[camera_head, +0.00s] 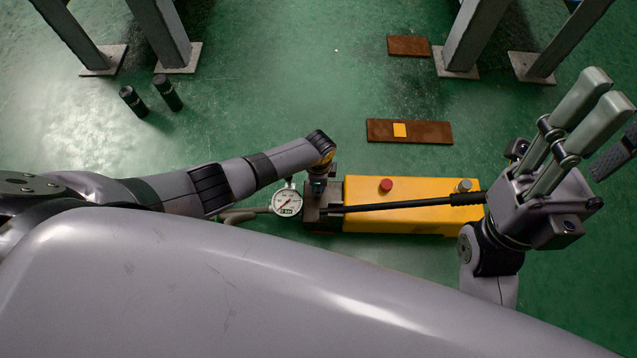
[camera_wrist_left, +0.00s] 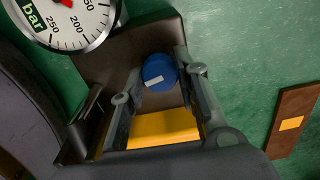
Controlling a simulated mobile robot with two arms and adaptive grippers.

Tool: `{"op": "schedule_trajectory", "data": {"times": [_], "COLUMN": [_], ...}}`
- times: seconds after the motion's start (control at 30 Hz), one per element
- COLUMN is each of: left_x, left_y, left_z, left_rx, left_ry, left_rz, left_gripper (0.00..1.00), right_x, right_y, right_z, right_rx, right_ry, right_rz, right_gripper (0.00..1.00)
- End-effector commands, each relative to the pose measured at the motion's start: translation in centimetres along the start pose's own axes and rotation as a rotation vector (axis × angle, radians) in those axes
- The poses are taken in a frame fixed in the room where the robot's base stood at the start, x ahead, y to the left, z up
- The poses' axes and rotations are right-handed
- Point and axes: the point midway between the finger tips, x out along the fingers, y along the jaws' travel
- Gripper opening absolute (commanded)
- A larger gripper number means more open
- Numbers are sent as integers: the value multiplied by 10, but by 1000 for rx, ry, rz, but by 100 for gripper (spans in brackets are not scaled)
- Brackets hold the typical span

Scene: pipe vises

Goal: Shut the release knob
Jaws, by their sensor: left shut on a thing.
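The release knob (camera_wrist_left: 159,72) is a blue round cap with a white mark, seen from above in the left wrist view. It sits on the dark pump head (camera_head: 323,213) of a yellow hand pump (camera_head: 410,218). My left gripper (camera_wrist_left: 160,84) reaches down over the pump head and is shut on the knob, with fingers on both sides of it. In the head view my left wrist mostly hides the knob. My right gripper (camera_head: 590,120) is raised at the right, open and empty, its fingers apart.
A round pressure gauge (camera_head: 287,202) stands close left of the pump head. A black lever (camera_head: 400,206) lies along the pump. Brown plates (camera_head: 430,132) and dark cylinders (camera_head: 167,92) are on the green floor. Steel legs (camera_head: 163,35) stand at the back.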

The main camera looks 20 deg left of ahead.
Motion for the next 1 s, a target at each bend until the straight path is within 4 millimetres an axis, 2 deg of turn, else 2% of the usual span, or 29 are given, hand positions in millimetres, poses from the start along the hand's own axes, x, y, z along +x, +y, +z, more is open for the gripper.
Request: {"op": "schedule_trajectory", "data": {"times": [0.4, 0.97, 1.0], "left_x": [1, 0, 0], "left_y": [1, 1, 1], "left_z": [0, 0, 0], "left_rx": [187, 213, 212], "left_ry": [0, 0, 0], "left_rz": [2, 2, 2], "left_gripper": [1, 1, 32], "right_x": [0, 0, 0], "right_y": [0, 0, 0], "right_z": [0, 0, 0], "right_rx": [0, -1, -1], "right_ry": [1, 2, 2], "right_rz": [0, 0, 0], "right_gripper": [40, 40, 40]}}
